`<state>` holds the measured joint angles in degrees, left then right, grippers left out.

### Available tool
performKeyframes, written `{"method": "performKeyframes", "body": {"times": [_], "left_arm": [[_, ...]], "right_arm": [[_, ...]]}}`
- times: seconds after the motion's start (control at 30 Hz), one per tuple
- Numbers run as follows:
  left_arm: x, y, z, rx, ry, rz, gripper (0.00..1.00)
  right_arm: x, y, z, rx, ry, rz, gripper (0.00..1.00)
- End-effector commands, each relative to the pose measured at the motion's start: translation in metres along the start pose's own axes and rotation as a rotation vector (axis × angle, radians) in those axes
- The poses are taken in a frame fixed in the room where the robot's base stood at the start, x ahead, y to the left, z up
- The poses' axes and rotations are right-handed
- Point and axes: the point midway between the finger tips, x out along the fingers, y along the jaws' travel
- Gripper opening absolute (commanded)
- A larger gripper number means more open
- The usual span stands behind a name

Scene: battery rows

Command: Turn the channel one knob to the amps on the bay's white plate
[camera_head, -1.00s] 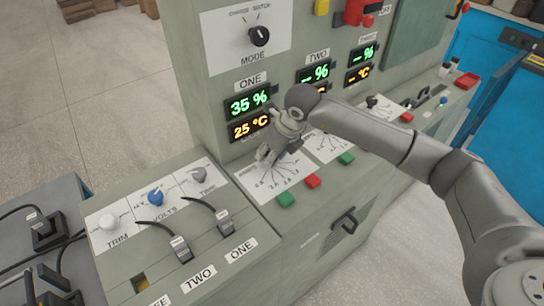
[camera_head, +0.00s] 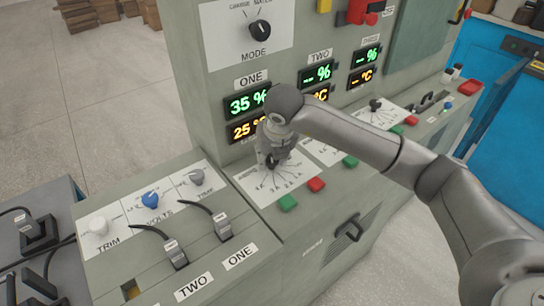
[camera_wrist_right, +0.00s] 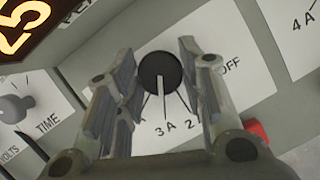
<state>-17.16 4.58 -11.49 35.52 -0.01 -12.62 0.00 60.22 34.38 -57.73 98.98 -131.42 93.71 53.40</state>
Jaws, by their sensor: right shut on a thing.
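My right gripper (camera_head: 271,160) comes down over this dial. In the wrist view its fingers (camera_wrist_right: 160,85) stand on both sides of the knob, shut on it. The OFF mark is right of the knob there. A white ONE label (camera_head: 240,257) marks a bay at lower front; I can read no amps on it. My left gripper is not in view.
Green (camera_head: 288,203) and red (camera_head: 316,185) buttons lie just in front of the dials. The ONE displays (camera_head: 247,103) read 35 % and 25 °C. Volts and trim knobs (camera_head: 150,199) and cabled plugs (camera_head: 222,226) are to the left. The MODE knob (camera_head: 260,29) is above.

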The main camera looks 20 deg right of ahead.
Motion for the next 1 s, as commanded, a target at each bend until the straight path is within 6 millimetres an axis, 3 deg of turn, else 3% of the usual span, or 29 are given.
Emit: {"method": "performKeyframes", "body": {"times": [0.33,0.37,0.5,0.83,1.0], "left_arm": [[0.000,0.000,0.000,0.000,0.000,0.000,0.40],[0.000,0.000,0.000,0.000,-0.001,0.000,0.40],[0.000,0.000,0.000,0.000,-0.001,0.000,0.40],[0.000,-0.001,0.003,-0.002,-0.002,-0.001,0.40],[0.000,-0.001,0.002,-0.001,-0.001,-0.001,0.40]], "right_arm": [[-0.001,0.000,0.001,0.002,-0.001,-0.001,0.13],[-0.001,0.000,0.001,0.002,-0.001,-0.001,0.40],[0.000,0.000,0.000,0.001,-0.001,0.000,0.58],[-0.002,0.000,0.000,0.001,0.000,0.000,0.58],[-0.020,0.001,0.001,0.000,-0.003,0.002,0.58]]}}
